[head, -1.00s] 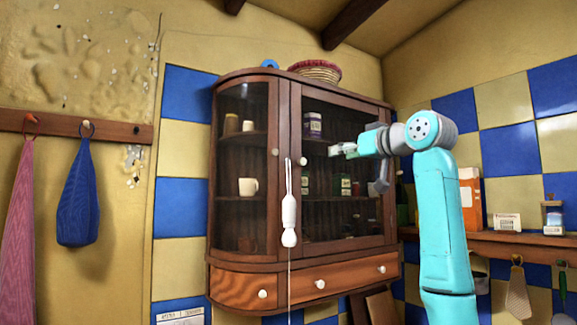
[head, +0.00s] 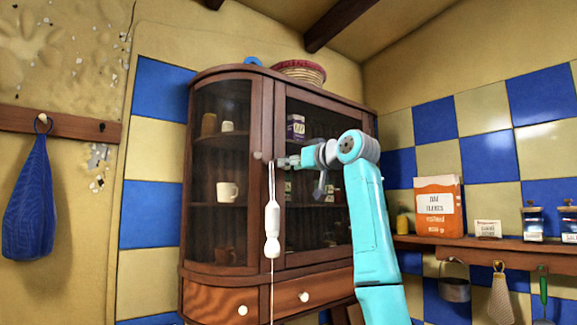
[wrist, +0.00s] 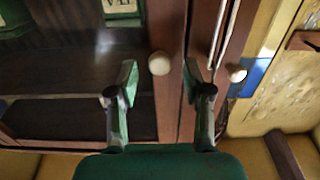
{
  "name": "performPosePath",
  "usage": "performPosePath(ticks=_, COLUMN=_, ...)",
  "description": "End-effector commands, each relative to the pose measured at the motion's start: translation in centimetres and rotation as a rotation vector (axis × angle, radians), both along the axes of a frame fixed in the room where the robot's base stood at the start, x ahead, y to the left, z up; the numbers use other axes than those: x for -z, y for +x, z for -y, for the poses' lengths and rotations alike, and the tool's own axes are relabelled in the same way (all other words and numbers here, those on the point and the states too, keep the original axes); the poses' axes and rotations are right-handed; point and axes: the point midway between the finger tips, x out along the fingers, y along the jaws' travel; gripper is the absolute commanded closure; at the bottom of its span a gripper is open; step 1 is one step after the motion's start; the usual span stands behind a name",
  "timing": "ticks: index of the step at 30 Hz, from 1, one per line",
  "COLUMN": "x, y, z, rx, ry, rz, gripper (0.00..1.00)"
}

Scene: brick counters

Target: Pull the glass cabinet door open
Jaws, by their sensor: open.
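The dark wooden wall cabinet (head: 262,110) has a large front glass door (head: 325,205), which looks closed. A curved glass side panel with its own white knob (head: 257,155) is on the left. My gripper (head: 282,162) is at the left edge of the front door, covering that door's knob in the head view. In the wrist view, the round white door knob (wrist: 159,63) sits just beyond and between the two fingertips of my gripper (wrist: 160,76). The fingers are open and apart from the knob. A second white knob (wrist: 236,73) is outside the right finger.
A white pull (head: 271,225) hangs on a cord just in front of the cabinet, close to the gripper. A shelf (head: 480,246) with an orange packet (head: 438,208) and jars is at right. A basket (head: 300,71) sits on top of the cabinet.

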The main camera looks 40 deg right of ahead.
Motion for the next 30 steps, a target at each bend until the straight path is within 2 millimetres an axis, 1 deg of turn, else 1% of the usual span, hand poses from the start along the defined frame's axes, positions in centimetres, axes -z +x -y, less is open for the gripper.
performPosePath(ticks=1, x=0.0, y=0.6, z=0.0, rx=0.0, ry=0.001, rz=-0.001, gripper=0.5)
performPosePath(ticks=3, x=0.0, y=1.2, z=0.0, rx=0.0, ry=0.002, rz=-0.001, gripper=0.5)
performPosePath(ticks=6, x=0.0, y=1.7, z=-0.1, rx=-0.001, ry=0.001, rz=0.0, gripper=0.5)
performPosePath(ticks=15, x=0.0, y=1.9, z=-0.1, rx=0.0, ry=0.001, rz=0.0, gripper=0.5)
performPosePath(ticks=16, x=0.0, y=1.9, z=-0.1, rx=0.0, ry=0.0, rz=0.0, gripper=0.55)
performPosePath(ticks=17, x=0.0, y=1.9, z=-0.1, rx=0.0, ry=0.001, rz=0.0, gripper=0.63)
performPosePath(ticks=18, x=0.0, y=1.9, z=-0.1, rx=0.0, ry=0.001, rz=0.0, gripper=0.73)
performPosePath(ticks=20, x=0.0, y=1.8, z=-0.1, rx=0.0, ry=0.001, rz=0.0, gripper=0.88)
performPosePath(ticks=21, x=0.0, y=1.8, z=-0.1, rx=0.0, ry=0.001, rz=0.0, gripper=0.98)
performPosePath(ticks=22, x=0.0, y=1.8, z=-0.1, rx=0.0, ry=0.001, rz=0.0, gripper=1.0)
performPosePath(ticks=30, x=0.0, y=1.7, z=0.1, rx=-0.003, ry=0.001, rz=0.0, gripper=1.0)
